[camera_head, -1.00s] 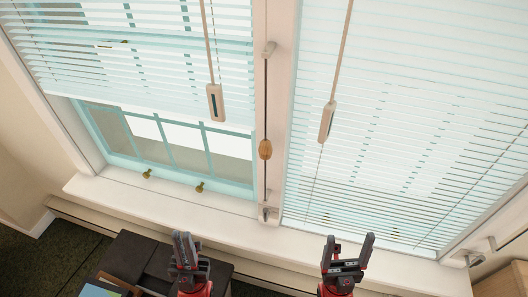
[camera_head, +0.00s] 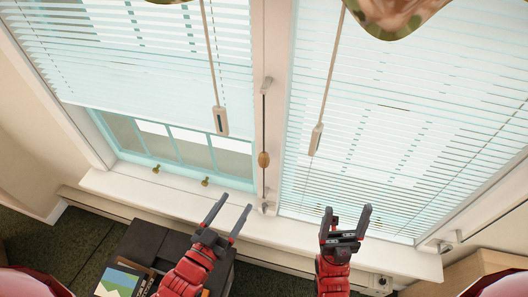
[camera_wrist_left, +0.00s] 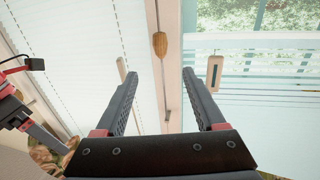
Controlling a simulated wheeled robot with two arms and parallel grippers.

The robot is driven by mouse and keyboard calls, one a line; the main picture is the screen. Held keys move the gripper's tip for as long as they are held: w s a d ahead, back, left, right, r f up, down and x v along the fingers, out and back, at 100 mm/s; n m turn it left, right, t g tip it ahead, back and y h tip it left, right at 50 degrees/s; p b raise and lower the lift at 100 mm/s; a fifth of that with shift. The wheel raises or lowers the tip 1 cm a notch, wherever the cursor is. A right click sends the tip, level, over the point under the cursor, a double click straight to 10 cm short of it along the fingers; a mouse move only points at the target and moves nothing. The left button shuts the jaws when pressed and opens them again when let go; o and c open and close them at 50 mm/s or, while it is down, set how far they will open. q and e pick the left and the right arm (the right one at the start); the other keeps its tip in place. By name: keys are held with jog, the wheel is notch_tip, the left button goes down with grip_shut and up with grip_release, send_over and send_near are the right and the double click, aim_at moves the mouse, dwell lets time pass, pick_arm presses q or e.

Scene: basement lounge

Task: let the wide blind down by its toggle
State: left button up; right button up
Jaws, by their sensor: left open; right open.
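The left blind (camera_head: 150,60) hangs partway, with bare window panes below its bottom edge. Its toggle (camera_head: 220,120), pale with a dark slot, hangs on a cord in front of it; it also shows in the left wrist view (camera_wrist_left: 215,72). The right blind (camera_head: 390,130) reaches almost to the sill. A plainer pale toggle (camera_head: 316,138) hangs before it. A wooden bead (camera_head: 263,160) sits on a dark cord at the middle post. My left gripper (camera_head: 236,202) is open and empty, below the toggles in the picture. My right gripper (camera_head: 348,208) is open and empty, further right.
The white sill (camera_head: 140,192) runs under both windows. Brass knobs (camera_head: 205,181) are on the left window frame. A dark box (camera_head: 145,235) stands on the floor at lower left. A wooden cabinet (camera_head: 475,272) is at lower right. The space before the blinds looks free.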

aim_at(261, 163)
pick_arm(q)
jog(key=b+x, duration=0.2)
jog(key=x, duration=0.1)
jog(key=b+x, duration=0.3)
jog(key=x, duration=0.1)
jog(key=b+x, duration=0.3)
jog(key=x, duration=0.1)
jog(key=shift+f, duration=0.3)
jog(key=x, duration=0.4)
jog(key=p+x, duration=0.1)
jog(key=x, duration=0.1)
jog(key=shift+r, duration=0.4)
jog(key=shift+w+d+f, duration=0.1)
jog(key=shift+w, duration=0.1)
grip_shut()
dwell(0.3)
